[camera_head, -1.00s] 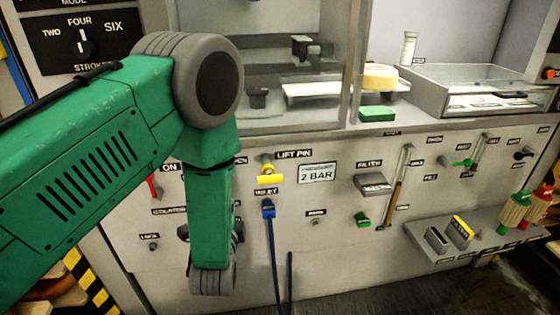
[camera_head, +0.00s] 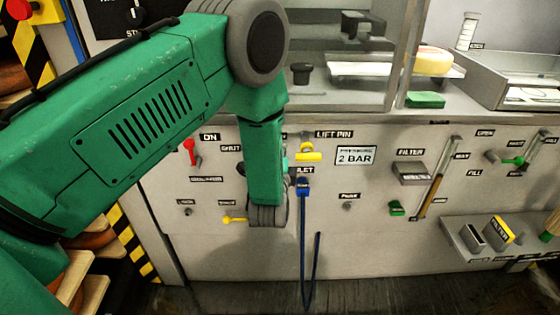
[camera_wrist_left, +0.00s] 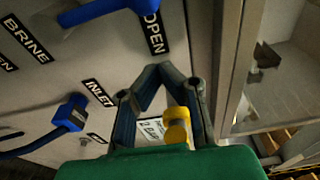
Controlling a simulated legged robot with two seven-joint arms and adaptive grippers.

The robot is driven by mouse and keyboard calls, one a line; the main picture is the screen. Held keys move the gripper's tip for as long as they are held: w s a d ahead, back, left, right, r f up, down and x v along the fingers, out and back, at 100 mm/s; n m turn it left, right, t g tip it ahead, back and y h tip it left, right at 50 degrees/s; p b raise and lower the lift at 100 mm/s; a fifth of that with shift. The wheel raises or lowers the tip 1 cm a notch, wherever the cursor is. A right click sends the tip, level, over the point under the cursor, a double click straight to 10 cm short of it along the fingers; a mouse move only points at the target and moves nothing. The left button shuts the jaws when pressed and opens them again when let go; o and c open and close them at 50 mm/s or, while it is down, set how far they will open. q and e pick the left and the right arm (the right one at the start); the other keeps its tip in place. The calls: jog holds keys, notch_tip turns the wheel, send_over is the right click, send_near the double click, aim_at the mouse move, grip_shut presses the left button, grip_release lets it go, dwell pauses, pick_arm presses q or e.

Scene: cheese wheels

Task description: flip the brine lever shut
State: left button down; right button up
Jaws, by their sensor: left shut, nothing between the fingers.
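The brine lever is a blue handle (camera_wrist_left: 95,12) at the top of the left wrist view, between the BRINE label (camera_wrist_left: 27,40) and the OPEN label (camera_wrist_left: 152,30). Its far end is cut off by the frame. My left gripper (camera_wrist_left: 160,70) is shut and empty, its tips just below the OPEN label in that view; it appears apart from the handle. In the head view my left forearm hides the brine lever and the gripper; a SHUT label (camera_head: 231,148) shows left of the forearm. My right gripper is not in view.
A blue inlet plug (camera_head: 303,187) with a hanging hose and a yellow lift pin (camera_head: 310,155) are right of my forearm. A red lever (camera_head: 189,148) and a yellow lever (camera_head: 235,219) are to its left. A filter shelf (camera_head: 480,250) juts out at right.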

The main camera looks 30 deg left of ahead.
pick_arm(q)
jog(key=shift+w+a, duration=0.2)
jog(key=shift+a, duration=2)
